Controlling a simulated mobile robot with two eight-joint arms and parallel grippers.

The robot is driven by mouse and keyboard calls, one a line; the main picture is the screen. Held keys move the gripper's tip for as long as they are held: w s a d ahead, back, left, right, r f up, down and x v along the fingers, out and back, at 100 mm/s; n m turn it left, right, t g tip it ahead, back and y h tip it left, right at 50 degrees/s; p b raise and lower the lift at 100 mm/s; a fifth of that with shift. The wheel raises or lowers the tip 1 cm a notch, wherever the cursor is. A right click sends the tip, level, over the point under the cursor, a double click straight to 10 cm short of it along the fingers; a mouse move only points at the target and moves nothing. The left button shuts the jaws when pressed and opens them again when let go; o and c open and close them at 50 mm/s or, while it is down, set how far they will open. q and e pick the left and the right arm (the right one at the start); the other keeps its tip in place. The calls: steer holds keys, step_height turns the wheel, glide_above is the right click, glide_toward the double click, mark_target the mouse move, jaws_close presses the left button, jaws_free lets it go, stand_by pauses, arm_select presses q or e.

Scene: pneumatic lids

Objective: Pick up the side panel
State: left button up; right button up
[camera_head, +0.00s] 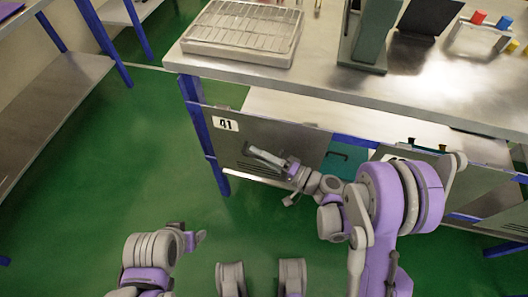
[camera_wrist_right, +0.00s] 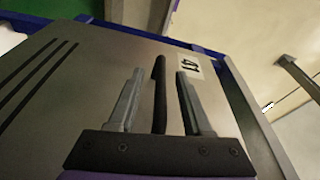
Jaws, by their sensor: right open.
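The side panel (camera_head: 270,143) is a grey metal sheet with a white label reading 41, upright at the left end of the workbench's underside. In the right wrist view the panel (camera_wrist_right: 100,70) fills much of the picture, with dark slots at left and a black bar handle (camera_wrist_right: 160,68). My right gripper (camera_head: 253,158) is in front of the panel. In the wrist view its two fingers (camera_wrist_right: 160,74) are spread, one on each side of the handle, with gaps visible.
The steel workbench (camera_head: 330,95) carries a white tray with a wire rack (camera_head: 245,30), a grey-green stand (camera_head: 375,40) and coloured cylinders at right. A blue leg (camera_head: 200,130) stands beside the panel. Green floor is clear at left, before a steel shelf (camera_head: 50,95).

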steer(key=shift+w+a, duration=0.4)
steer(key=shift+a, duration=0.2)
jaws_close()
steer(key=shift+r, duration=0.1)
stand_by(0.9)
